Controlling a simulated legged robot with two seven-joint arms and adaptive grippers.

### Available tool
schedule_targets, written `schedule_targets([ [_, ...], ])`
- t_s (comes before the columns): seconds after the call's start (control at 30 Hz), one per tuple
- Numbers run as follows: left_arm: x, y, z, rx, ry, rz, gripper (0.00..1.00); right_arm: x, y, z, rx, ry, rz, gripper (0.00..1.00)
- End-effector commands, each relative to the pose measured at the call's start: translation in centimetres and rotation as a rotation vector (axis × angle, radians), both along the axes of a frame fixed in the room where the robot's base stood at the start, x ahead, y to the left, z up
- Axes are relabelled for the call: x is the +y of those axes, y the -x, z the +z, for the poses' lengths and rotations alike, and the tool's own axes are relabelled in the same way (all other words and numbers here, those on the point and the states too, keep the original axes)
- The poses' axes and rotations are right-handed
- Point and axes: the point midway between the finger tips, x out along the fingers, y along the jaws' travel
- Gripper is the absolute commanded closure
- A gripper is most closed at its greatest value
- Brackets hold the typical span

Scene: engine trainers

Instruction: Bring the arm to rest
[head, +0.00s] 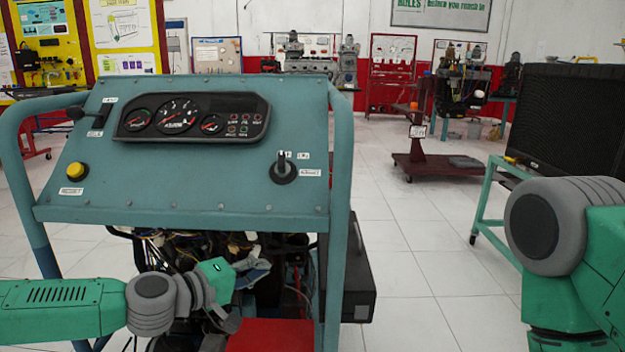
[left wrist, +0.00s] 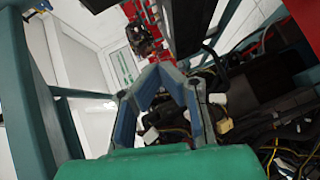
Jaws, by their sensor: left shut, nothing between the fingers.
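My left arm (head: 60,309) comes in low from the left, in front of the teal engine trainer. My left gripper (head: 252,270) is below the trainer's panel, near the wiring, shut and empty. In the left wrist view its blue-padded fingers (left wrist: 158,78) come together at the tips with nothing between them. My right arm (head: 570,240) is bent at the right edge of the head view. Its gripper is out of the picture.
The trainer's panel (head: 190,185) has gauges, a yellow button (head: 75,170) and a key switch (head: 284,170). Its teal frame (head: 338,200) and loose wires (left wrist: 285,135) are close to my left gripper. A black box (head: 358,280) is beside it. Open tiled floor (head: 410,285) lies to the right.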

Motion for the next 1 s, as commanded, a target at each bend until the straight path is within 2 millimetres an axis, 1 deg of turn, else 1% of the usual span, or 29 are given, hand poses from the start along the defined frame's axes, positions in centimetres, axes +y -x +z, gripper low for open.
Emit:
schedule_targets([
  [0.03,-0.3,0.0,0.2,-0.003,-0.001,-0.004,1.00,-0.1,0.0,0.0,0.000,0.001,-0.002,0.58],
  [0.07,-0.8,0.4,0.0,0.000,-0.004,-0.012,1.00,-0.1,0.0,0.0,0.001,0.001,-0.002,0.58],
  [0.1,-1.4,0.8,-0.4,0.008,-0.009,-0.025,1.00,-0.1,0.1,0.0,0.002,0.002,-0.003,0.58],
  [0.27,-2.9,2.5,-2.2,0.039,-0.023,-0.061,1.00,-0.1,0.0,0.0,-0.001,0.002,-0.003,0.58],
  [0.47,-5.3,5.8,-4.9,0.088,-0.052,-0.127,1.00,-0.1,0.0,0.0,0.000,0.002,-0.003,0.58],
  [0.57,-7.0,8.3,-6.8,0.123,-0.082,-0.173,1.00,-0.1,0.0,0.0,0.000,0.001,-0.002,0.58],
  [0.67,-8.8,11.4,-9.1,0.164,-0.128,-0.227,1.00,-0.1,0.0,0.0,0.000,0.001,-0.002,0.58],
  [0.77,-10.5,15.7,-12.2,0.219,-0.197,-0.297,1.00,-0.1,0.0,0.0,0.000,0.001,-0.002,0.58],
  [0.8,-11.0,18.0,-13.7,0.247,-0.237,-0.332,1.00,-0.1,0.0,0.0,0.000,0.001,-0.002,0.58],
  [0.83,-11.1,19.8,-15.0,0.269,-0.271,-0.358,1.00,-0.1,0.0,0.0,0.000,0.001,-0.002,0.58],
  [0.87,-11.1,21.7,-16.3,0.291,-0.308,-0.385,1.00,-0.1,0.0,0.0,0.000,0.001,-0.002,0.58],
  [0.9,-10.7,24.2,-18.1,0.322,-0.363,-0.419,1.00,-0.1,0.0,0.0,0.000,0.001,-0.002,0.58],
  [0.93,-10.1,26.0,-19.4,0.344,-0.407,-0.443,1.00,-0.1,0.0,0.0,0.000,0.001,-0.003,0.58],
  [0.97,-9.3,27.8,-20.6,0.367,-0.452,-0.465,1.00,-0.1,0.0,0.0,0.000,0.002,-0.003,0.58],
  [1.0,-7.9,30.1,-22.2,0.395,-0.517,-0.493,1.00,-0.1,0.0,0.0,0.000,0.002,-0.003,0.58],
])
